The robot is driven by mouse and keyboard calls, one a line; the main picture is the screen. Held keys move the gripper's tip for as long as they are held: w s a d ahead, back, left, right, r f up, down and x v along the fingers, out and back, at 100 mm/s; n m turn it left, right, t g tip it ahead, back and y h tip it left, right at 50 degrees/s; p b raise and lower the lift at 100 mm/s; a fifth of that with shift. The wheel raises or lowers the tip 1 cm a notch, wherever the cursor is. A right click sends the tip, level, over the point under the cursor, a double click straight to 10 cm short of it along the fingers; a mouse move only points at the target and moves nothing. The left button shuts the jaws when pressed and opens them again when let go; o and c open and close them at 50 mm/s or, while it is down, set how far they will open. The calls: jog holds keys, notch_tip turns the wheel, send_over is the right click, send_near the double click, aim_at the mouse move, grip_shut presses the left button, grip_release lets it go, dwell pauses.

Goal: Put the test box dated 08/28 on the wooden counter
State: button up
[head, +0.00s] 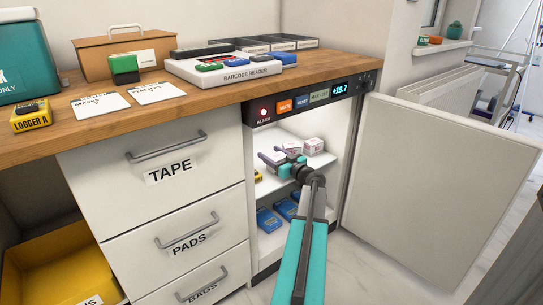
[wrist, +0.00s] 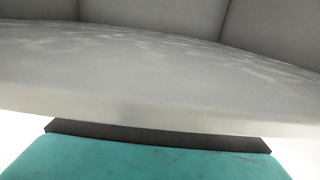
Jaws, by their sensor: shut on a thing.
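My gripper (head: 280,156) is inside the open lit fridge (head: 258,240) under the counter, at its upper shelf. It is shut on a small white box (head: 291,147), partly hidden by the fingers. A second white box with pink marks (head: 313,146) stands just to its right on the shelf. No date is readable on either box. The wooden counter (head: 215,112) runs above the fridge and drawers. In the wrist view, a pale grey surface fills the middle, above my teal gripper body; I cannot tell what it is.
The fridge door (head: 440,180) stands open to the right. Blue packs (head: 268,219) lie on the lower shelf. The counter holds a barcode reader (head: 225,70), a yellow logger (head: 31,115), cards (head: 100,104) and a cardboard box (head: 125,50). Bare wood shows along its front edge.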

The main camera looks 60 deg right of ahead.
jog(key=shift+f, duration=0.1)
jog(key=o, duration=1.1)
jog(key=shift+p, duration=1)
jog(key=p+v, duration=0.3)
jog(key=v, duration=1.1)
jog(key=shift+w+a, duration=0.1)
jog(key=shift+w, duration=0.05)
